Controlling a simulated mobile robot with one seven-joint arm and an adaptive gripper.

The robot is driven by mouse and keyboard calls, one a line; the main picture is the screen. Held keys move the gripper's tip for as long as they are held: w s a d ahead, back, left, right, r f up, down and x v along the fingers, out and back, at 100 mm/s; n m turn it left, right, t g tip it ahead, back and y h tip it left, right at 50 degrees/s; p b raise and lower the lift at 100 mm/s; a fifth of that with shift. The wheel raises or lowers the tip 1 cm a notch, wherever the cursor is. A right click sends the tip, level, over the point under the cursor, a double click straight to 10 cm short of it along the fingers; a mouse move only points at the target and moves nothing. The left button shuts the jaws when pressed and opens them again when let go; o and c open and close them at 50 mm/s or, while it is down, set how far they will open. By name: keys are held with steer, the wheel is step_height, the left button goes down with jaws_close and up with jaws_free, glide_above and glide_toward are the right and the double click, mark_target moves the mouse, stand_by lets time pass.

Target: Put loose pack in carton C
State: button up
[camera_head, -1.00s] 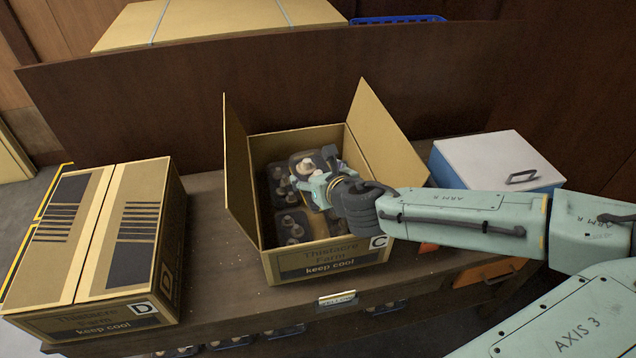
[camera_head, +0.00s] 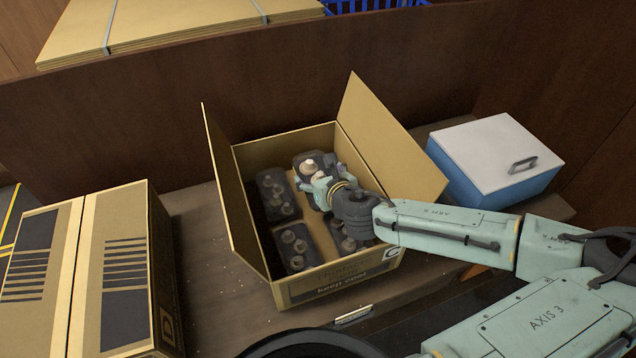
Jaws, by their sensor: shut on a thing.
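Carton C (camera_head: 335,277) stands open on the table in the head view, with its side flaps up. Inside it sit several dark packs of mushrooms, among them a left pack (camera_head: 277,194), a front-left pack (camera_head: 294,247) and a front-right pack (camera_head: 344,238). My gripper (camera_head: 318,185) is inside the carton's opening at the back right, shut on a dark pack with pale mushrooms (camera_head: 309,165). The gripper and wrist hide part of this pack. I cannot tell whether it touches the carton's floor.
A closed carton D (camera_head: 115,260) stands to the left. A blue cool box with a white lid (camera_head: 497,160) stands to the right. A dark wooden panel (camera_head: 300,105) rises behind, with flat cardboard (camera_head: 185,25) and a blue crate (camera_head: 375,5) beyond it.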

steer(key=shift+f, duration=1.55)
steer(key=shift+f, duration=0.15)
steer(key=o, duration=1.2)
steer(key=shift+c, duration=0.2)
steer(key=b+v, duration=0.1)
steer(key=v, duration=1.1)
steer(key=shift+b, duration=0.35)
